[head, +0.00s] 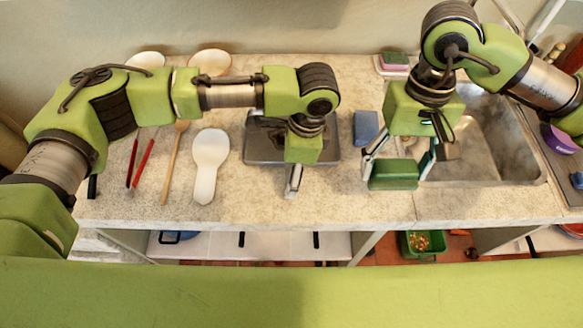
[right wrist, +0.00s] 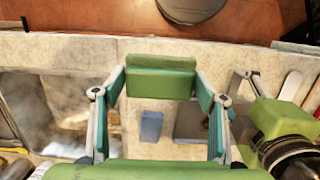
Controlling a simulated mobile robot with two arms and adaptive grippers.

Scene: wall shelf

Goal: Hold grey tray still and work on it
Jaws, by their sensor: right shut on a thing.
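The grey tray (head: 265,153) lies on the counter, its middle partly covered by my left arm. Dark patches show on its surface. It also shows in the right wrist view (right wrist: 187,124). My left gripper (head: 293,188) points down at the tray's front edge; whether it touches the tray I cannot tell. Its fingers are seen edge-on, so their opening is unclear. The sponge spans between both fingers in the right wrist view (right wrist: 160,78).
A blue sponge (head: 366,127) lies between tray and sink (head: 490,150). Left of the tray are a white spoon rest (head: 209,160), a wooden spoon (head: 174,160) and red-handled utensils (head: 144,160). Bowls (head: 209,61) stand at the back.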

